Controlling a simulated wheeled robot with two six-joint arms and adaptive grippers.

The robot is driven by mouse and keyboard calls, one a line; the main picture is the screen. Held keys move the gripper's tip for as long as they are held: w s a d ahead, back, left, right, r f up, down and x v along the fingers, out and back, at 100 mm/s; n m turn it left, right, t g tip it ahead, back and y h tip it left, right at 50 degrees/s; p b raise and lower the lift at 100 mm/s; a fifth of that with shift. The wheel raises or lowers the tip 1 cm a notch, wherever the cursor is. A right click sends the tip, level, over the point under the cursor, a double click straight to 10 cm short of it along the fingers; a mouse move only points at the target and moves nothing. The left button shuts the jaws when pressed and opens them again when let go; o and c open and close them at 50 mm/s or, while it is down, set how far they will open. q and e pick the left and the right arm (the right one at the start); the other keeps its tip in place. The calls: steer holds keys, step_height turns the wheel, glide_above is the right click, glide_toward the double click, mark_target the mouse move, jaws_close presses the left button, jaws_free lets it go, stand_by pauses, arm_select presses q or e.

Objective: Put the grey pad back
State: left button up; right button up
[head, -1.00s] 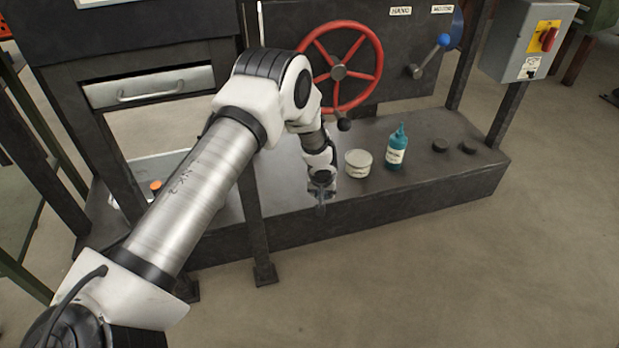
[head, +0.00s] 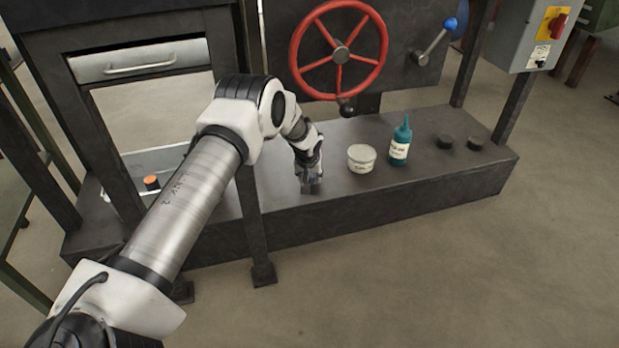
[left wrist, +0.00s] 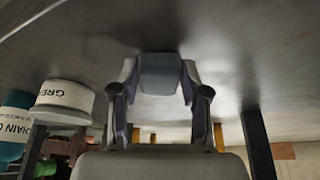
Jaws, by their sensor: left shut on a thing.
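My left gripper (head: 311,187) points down at the dark ledge, to the left of the white tub. In the left wrist view its two fingertips (left wrist: 160,82) are shut on a small grey-blue block, the grey pad (left wrist: 160,72). The pad is very close to the ledge surface; I cannot tell whether it touches. In the head view the pad is too small and too covered by the gripper to make out. My right gripper is not in view.
On the dark ledge (head: 400,200) stand a white tub (head: 361,158), a teal bottle (head: 400,143) and two black round pieces (head: 445,141). A red handwheel (head: 340,52) and a blue-knobbed lever (head: 437,40) are behind. A dark post (head: 252,215) stands left of the gripper.

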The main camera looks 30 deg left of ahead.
arm_select(q)
steer(key=shift+f, duration=0.2)
steer(key=o, duration=0.9)
steer(key=shift+o, duration=0.2)
